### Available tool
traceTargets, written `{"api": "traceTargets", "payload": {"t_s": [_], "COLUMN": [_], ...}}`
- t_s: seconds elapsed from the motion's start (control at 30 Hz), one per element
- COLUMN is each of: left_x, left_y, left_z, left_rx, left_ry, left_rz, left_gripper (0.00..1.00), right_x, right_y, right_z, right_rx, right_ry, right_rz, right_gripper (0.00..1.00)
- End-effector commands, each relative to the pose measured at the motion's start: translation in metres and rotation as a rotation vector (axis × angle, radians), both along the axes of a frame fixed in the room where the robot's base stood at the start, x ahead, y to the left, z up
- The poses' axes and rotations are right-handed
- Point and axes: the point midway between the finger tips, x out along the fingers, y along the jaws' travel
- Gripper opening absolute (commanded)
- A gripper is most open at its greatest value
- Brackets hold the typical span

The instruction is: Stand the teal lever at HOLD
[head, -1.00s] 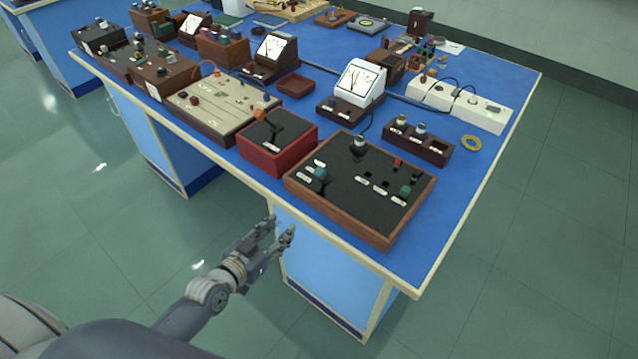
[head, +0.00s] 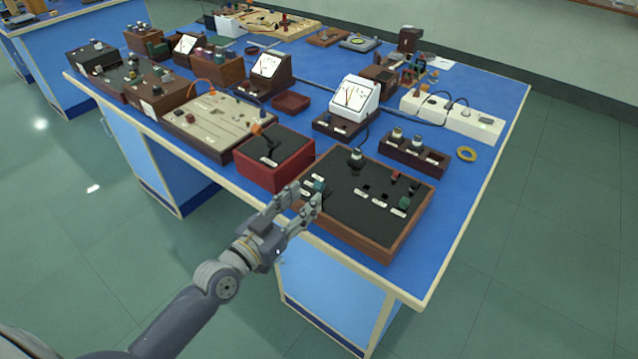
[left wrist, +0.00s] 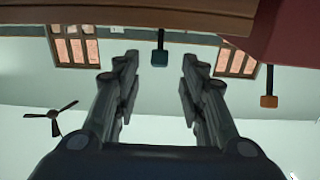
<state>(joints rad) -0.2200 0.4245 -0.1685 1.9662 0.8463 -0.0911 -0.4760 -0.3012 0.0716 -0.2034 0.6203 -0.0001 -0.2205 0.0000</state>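The teal lever (head: 319,186) stands at the left front part of a black-topped, wood-framed board (head: 350,215), beside small white labels. Their lettering is too small to read, so I cannot tell which position the lever is at. My left gripper (head: 305,196) is at the board's near left edge, its fingers partly in front of the lever area. In the left wrist view the teal lever's tip (left wrist: 160,57) shows on a dark stem, centred between the two spread fingers (left wrist: 160,75). The fingers are open and empty; contact is not visible. My right gripper is out of view.
A red box (head: 262,172) with an orange-tipped lever (head: 257,129) stands just left of the board. A socket block (head: 414,155) and a white meter (head: 354,100) stand behind. Several other instruments crowd the blue bench (head: 445,240); its right front corner is clear.

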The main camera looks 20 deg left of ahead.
Motion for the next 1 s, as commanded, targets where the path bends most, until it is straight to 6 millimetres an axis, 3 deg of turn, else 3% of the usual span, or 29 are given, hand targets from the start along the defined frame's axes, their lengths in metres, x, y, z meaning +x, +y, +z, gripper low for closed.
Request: {"api": "traceTargets", "payload": {"t_s": [0.1,0.33,0.77,0.93,1.0], "left_x": [0.022,0.051,0.06,0.06,0.06], "left_y": [-0.008,-0.019,-0.023,-0.022,-0.022], "left_z": [0.002,0.001,0.0,0.0,0.0], "left_rx": [-0.003,-0.001,0.0,0.0,0.0], "left_ry": [-0.001,0.0,0.001,0.001,0.001], "left_rz": [0.001,-0.001,-0.001,-0.001,-0.001], "left_gripper": [0.38,0.38,0.38,0.02,0.0], "right_x": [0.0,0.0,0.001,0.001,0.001], "right_y": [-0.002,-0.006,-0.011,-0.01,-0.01], "right_z": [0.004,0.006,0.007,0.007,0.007], "right_rx": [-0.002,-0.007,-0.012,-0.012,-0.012], "right_ry": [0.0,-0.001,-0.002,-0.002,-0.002], "right_rz": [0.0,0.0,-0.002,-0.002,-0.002], "right_gripper": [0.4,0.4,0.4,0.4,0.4]}}
